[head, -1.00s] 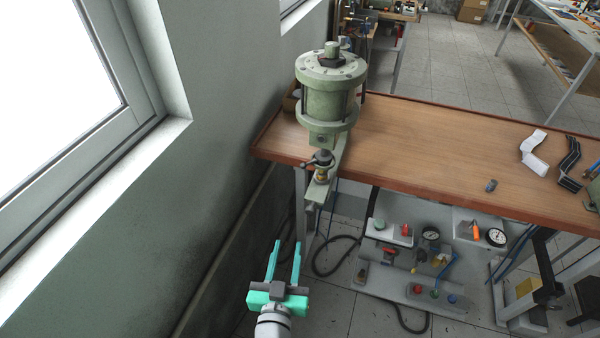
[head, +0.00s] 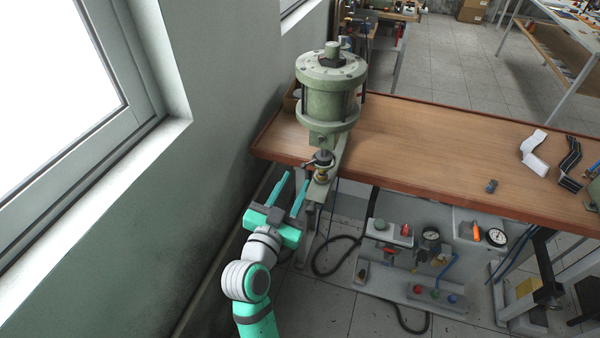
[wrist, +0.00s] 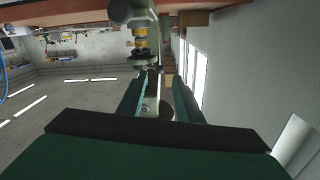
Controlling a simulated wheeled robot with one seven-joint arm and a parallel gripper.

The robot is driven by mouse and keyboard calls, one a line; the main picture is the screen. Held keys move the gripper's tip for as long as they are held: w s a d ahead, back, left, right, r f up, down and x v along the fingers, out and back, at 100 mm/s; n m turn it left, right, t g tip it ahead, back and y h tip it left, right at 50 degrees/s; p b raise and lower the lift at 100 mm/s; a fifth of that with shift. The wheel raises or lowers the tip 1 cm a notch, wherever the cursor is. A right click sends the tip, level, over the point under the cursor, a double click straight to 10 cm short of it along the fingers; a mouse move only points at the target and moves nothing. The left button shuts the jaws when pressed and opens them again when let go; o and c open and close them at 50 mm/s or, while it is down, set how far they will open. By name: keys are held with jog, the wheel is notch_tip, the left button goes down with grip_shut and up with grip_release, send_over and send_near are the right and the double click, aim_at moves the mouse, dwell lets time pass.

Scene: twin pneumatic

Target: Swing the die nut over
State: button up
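The green pneumatic press (head: 330,95) stands at the left end of the bench. Below its cylinder is a dark round nut-like part with a small side handle (head: 323,158), probably the die nut, above a brass-coloured piece (head: 321,175). In the wrist view the brass-coloured piece (wrist: 140,43) shows near the top, beyond the fingers. My gripper (head: 295,181) is open and empty, with its two teal fingers apart. It is just left of and slightly below the handle, apparently not touching it. In the wrist view my gripper (wrist: 158,88) has the press's lower bracket visible between its fingers.
The wooden bench (head: 430,150) extends right, mostly clear, with a small dark piece (head: 491,186) near its front edge. The wall (head: 215,150) is close on the left. A black hose (head: 335,262) hangs below the bench.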

aim_at(317, 162)
jog(key=shift+x, duration=2.45)
grip_shut()
